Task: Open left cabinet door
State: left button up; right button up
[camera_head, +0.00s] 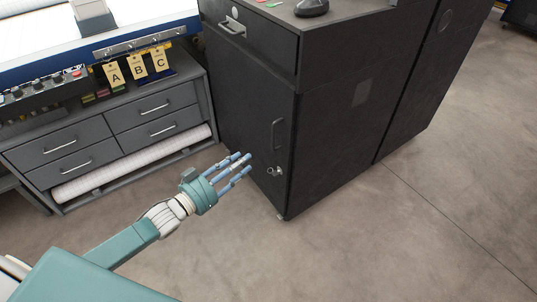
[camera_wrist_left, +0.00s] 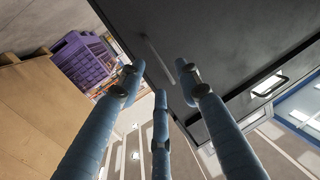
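The dark cabinet (camera_head: 330,110) stands right of centre in the head view. Its left-facing door (camera_head: 250,120) looks closed, with an upright bar handle (camera_head: 278,133) near the front edge and a small lock (camera_head: 275,171) below it. My left gripper (camera_head: 238,168) has its blue fingers spread, pointing at the lower part of this door, left of the lock and below the handle. It is open and holds nothing. In the left wrist view the three fingers (camera_wrist_left: 158,85) reach toward the dark cabinet face (camera_wrist_left: 220,35); contact cannot be told. My right gripper is out of view.
A drawer (camera_head: 250,37) with a bar handle sits above the door, and a dark object (camera_head: 311,7) lies on the cabinet top. A grey drawer unit (camera_head: 110,130) with A, B, C tags stands left. Floor in front is clear.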

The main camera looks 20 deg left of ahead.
aim_at(273, 138)
pick_arm(q)
jog(key=shift+h, duration=0.6)
jog(key=x, duration=0.3)
jog(key=r+b+x, duration=0.1)
jog(key=x, duration=0.3)
jog(key=r+b+x, duration=0.1)
jog(key=x, duration=0.3)
jog(key=shift+d+r, duration=0.1)
jog(key=shift+d, duration=0.35)
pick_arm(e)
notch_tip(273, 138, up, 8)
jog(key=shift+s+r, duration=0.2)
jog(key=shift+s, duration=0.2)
pick_arm(q)
jog(key=shift+s, duration=0.1)
grip_shut()
